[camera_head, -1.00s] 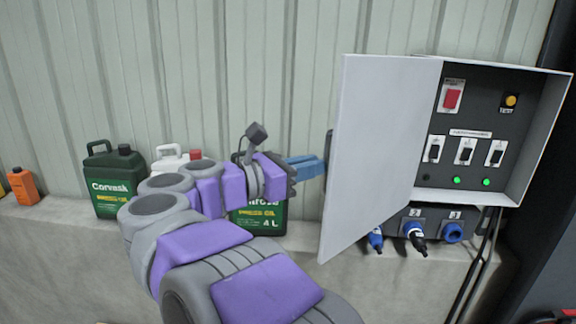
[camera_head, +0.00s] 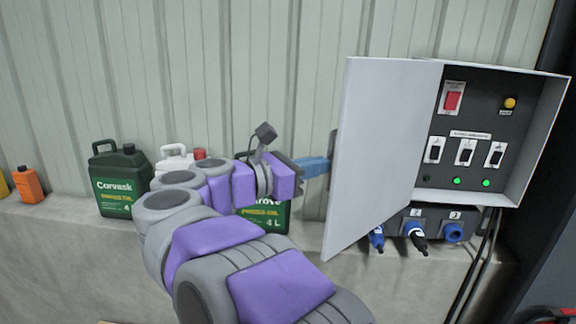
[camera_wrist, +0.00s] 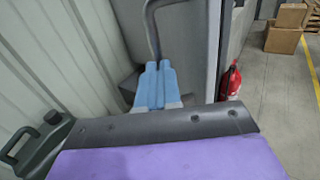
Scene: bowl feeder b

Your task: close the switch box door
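The switch box (camera_head: 535,135) hangs on the wall at right, with its pale grey door (camera_head: 385,150) swung wide open to the left. Switches and green lights show inside. A dark handle (camera_head: 333,150) shows partly at the door's left edge; in the wrist view a curved grey handle bar (camera_wrist: 151,35) stands just beyond the fingertips. My gripper (camera_head: 326,166) is left of the door, its blue fingertips close to the handle. In the wrist view my gripper (camera_wrist: 157,66) has its fingers side by side, shut with nothing seen between them. Contact with the handle cannot be told.
Green oil cans (camera_head: 120,180), a white can (camera_head: 175,160) and an orange bottle (camera_head: 28,185) stand on the ledge (camera_head: 60,235) along the wall. Blue plugs (camera_head: 414,230) and cables hang below the box. The wrist view shows a red extinguisher (camera_wrist: 230,80) and cardboard boxes (camera_wrist: 285,28).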

